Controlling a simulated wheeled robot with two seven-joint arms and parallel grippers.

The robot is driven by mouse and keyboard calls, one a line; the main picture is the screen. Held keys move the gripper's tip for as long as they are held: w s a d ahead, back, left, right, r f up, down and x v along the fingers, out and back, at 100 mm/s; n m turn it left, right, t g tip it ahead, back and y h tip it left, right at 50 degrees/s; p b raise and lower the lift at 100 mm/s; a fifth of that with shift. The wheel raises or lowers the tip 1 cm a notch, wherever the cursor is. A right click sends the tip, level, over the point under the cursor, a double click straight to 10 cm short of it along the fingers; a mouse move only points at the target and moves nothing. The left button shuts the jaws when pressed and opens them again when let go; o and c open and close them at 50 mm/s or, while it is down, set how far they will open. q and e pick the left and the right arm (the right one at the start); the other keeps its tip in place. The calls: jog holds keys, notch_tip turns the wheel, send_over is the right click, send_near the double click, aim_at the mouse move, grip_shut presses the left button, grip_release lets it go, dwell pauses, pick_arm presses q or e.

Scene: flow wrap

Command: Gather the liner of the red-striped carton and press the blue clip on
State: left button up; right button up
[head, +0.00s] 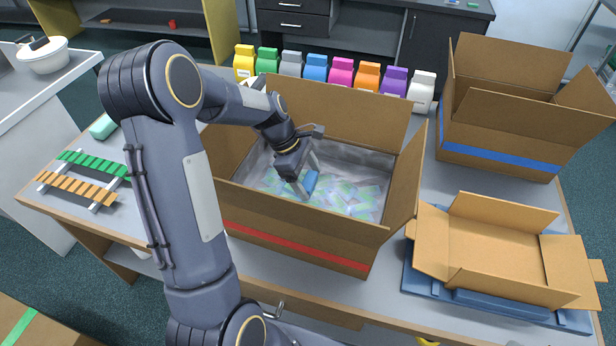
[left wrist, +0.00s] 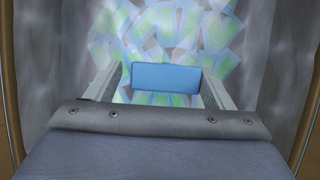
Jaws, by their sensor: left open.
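The red-striped carton (head: 300,247) stands open in the middle of the table, flaps up. Its grey translucent liner (head: 369,165) lines the inner walls and is spread open; it also shows in the left wrist view (left wrist: 270,50). Many small pale blue-green packets (head: 343,199) lie inside. My left gripper (head: 303,188) reaches down into the carton with open fingers. A blue block, seemingly the blue clip (left wrist: 166,77), shows between the fingertips, above or on the packets; I cannot tell whether it touches them. My right gripper is not in view.
A blue-striped carton (head: 498,158) stands open at the right. A flat open carton (head: 496,241) lies on a blue stand in front of it. Green and orange strips lie on a rack (head: 98,207) at left.

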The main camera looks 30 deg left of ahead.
pick_arm(q)
jog(key=shift+s+d+f, duration=0.1)
jog(key=shift+s+f, duration=0.4)
jog(key=shift+f, duration=0.05)
jog(key=w+v, duration=0.1)
jog(key=v, duration=0.7)
jog(key=shift+r, duration=0.45)
notch_tip(320, 180, up, 6)
jog(key=p, duration=0.5)
